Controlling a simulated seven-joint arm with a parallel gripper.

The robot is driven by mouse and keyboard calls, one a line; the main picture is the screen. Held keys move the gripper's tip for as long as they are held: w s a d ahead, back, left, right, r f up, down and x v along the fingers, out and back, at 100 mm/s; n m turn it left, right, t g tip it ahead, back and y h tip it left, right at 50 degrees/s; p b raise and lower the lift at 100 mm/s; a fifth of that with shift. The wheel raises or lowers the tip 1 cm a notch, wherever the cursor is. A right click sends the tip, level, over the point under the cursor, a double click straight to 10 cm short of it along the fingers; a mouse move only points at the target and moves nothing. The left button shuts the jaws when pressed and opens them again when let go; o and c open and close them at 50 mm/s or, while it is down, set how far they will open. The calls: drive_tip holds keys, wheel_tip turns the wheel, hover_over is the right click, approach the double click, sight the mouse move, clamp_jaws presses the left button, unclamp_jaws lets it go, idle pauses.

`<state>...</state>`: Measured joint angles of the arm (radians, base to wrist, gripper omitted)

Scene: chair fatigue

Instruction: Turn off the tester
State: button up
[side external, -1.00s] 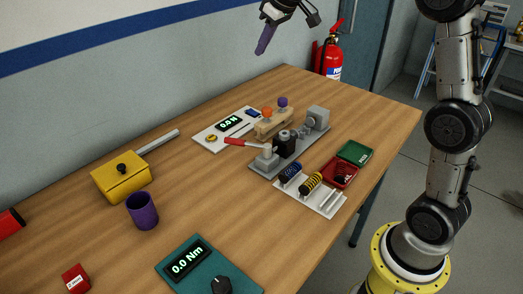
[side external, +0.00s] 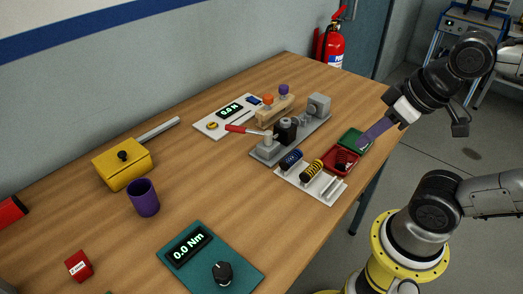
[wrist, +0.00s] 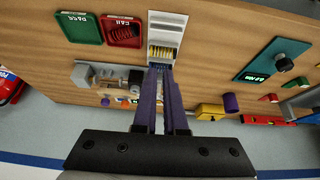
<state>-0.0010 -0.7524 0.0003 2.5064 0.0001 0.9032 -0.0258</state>
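A white panel (side external: 208,128) with another lit display (side external: 230,110) lies at the back. Between them stands a grey fixture (side external: 290,141) with a red-handled lever (side external: 245,129). My gripper (side external: 362,144) has purple fingers pointing down-left, over the table's right side by the trays. In the wrist view its fingers (wrist: 160,70) are slightly apart, with nothing seen held.
A green tray (side external: 354,134) and a red tray (side external: 333,167) holding a spring sit at the right edge. A white rack (side external: 325,190) holds blue and yellow springs. A yellow box (side external: 122,172) and purple cup (side external: 143,204) stand left. The middle front table is clear.

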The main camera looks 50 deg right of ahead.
drive_tip(key=shift+o, duration=1.2)
drive_tip(key=shift+w+r, duration=0.15)
drive_tip(key=shift+r, duration=0.05)
drive_tip(key=o, duration=0.5)
drive_tip(key=shift+n+t, duration=0.4)
drive_tip(key=shift+t, duration=0.1)
drive_tip(key=w+r, duration=0.1)
drive_tip(key=r, duration=0.1)
drive_tip(key=w+r, duration=0.2)
drive_tip(key=shift+w+a+r, duration=0.15)
drive_tip(key=shift+a+r, duration=0.05)
drive_tip(key=shift+r, duration=0.1)
drive_tip(key=w+r, duration=0.4)
drive_tip(key=w, duration=0.1)
drive_tip(key=shift+w+d, duration=0.2)
drive_tip(key=shift+w, duration=0.05)
drive_tip(key=m+g, duration=0.1)
drive_tip(key=g, duration=0.1)
hover_over(254, 99)
drive_tip(key=s, duration=0.6)
wheel_tip(254, 99, down, 12)
drive_tip(key=r, duration=0.1)
drive_tip(key=x, duration=1.3)
drive_tip(key=shift+s+a+f, duration=0.1)
drive_tip(key=shift+f, duration=0.25)
